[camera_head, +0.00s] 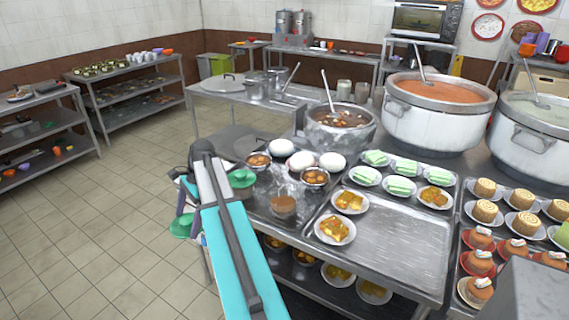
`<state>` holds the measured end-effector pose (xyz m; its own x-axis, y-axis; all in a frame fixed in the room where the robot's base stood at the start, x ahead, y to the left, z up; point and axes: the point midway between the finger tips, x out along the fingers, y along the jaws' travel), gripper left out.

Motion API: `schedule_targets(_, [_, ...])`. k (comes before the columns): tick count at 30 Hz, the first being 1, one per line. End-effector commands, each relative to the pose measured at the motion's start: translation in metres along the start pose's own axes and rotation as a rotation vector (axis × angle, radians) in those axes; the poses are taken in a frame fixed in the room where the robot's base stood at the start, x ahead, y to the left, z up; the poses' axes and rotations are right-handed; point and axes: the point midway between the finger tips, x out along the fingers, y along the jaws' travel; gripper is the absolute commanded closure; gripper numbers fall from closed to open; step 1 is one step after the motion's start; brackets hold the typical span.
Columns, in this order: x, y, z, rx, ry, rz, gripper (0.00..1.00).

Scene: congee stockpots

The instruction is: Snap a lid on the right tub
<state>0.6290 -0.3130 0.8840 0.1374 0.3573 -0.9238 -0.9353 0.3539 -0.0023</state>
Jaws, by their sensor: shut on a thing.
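My gripper (181,209) is at the left of my teal arm link, beyond the counter's left edge, and partly hidden. It appears shut on a green lid (182,227), which shows just below it. Another green lid or small stack of lids (242,178) shows right of the arm link, partly hidden by it. Small round tubs with brown food stand on the counter: one at the back left (258,160), one in front (283,205), and one at the right (315,177). The right tub looks uncovered and upright, well apart from my gripper.
White round balls or bowls (301,161) stand close behind the tubs. A pot with a ladle (341,125) is behind them. A steel tray (385,255) with plates of food lies to the right. Open floor (100,235) is at the left.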

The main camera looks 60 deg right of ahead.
Motion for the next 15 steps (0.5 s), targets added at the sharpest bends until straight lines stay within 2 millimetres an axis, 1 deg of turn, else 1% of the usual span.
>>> schedule_targets(1, [-0.018, 0.002, -0.012, 0.049, 0.000, -0.019, 0.27])
schedule_targets(8, [-0.066, 0.011, -0.071, 0.258, 0.000, -0.107, 0.27])
schedule_targets(15, [-0.117, 0.030, -0.133, 0.481, 0.001, -0.200, 0.27])
